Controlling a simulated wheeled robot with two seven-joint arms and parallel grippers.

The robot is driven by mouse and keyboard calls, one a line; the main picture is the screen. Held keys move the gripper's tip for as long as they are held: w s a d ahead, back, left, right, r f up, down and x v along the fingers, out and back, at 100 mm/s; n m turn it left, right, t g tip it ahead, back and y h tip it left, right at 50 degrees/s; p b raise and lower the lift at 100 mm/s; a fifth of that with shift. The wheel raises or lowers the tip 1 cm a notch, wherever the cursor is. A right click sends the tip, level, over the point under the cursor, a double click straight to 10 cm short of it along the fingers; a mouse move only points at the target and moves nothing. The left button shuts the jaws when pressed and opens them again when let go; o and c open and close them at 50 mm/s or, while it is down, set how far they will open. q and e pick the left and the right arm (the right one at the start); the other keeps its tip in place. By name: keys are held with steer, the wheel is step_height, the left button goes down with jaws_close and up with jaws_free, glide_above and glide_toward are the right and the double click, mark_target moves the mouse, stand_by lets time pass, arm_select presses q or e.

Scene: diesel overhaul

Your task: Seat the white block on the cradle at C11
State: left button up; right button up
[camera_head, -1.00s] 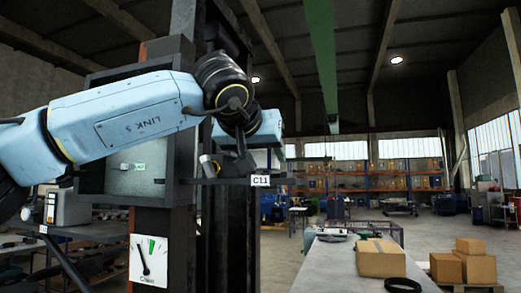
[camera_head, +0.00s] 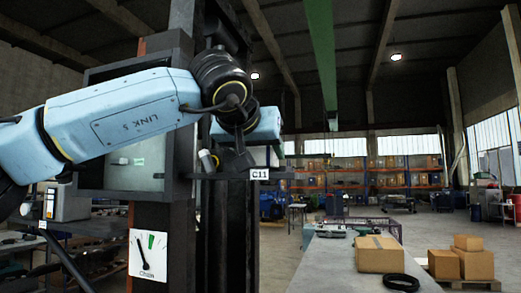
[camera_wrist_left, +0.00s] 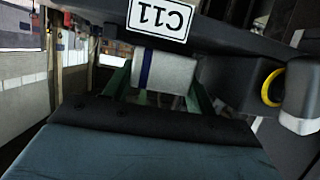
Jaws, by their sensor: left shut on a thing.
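The white block (camera_wrist_left: 160,72), with a dark blue stripe, is between the green fingers of my left gripper (camera_wrist_left: 158,84) in the left wrist view. The gripper is shut on it, right beside the dark ledge with the C11 label (camera_wrist_left: 160,18), which appears upside down there. In the head view the C11 label (camera_head: 259,174) is on the ledge's front edge, and my left gripper (camera_head: 234,160) is just above and left of it. The block is not clear in the head view. Contact between block and cradle cannot be told. My right gripper is out of view.
Dark posts (camera_head: 224,220) and a gauge plate (camera_head: 148,255) stand below. A bench with a cardboard box (camera_head: 380,254) is at right, with open floor beyond.

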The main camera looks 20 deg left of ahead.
arm_select(q)
steer(key=shift+f+b, duration=0.4)
steer(key=shift+f, duration=0.25)
steer(key=o, duration=1)
steer(key=shift+s+r, duration=0.25)
steer(key=shift+s, duration=0.2)
steer(key=b+v, duration=0.2)
steer(key=v, duration=1)
steer(key=shift+s+b, duration=0.25)
steer(key=shift+b, duration=0.15)
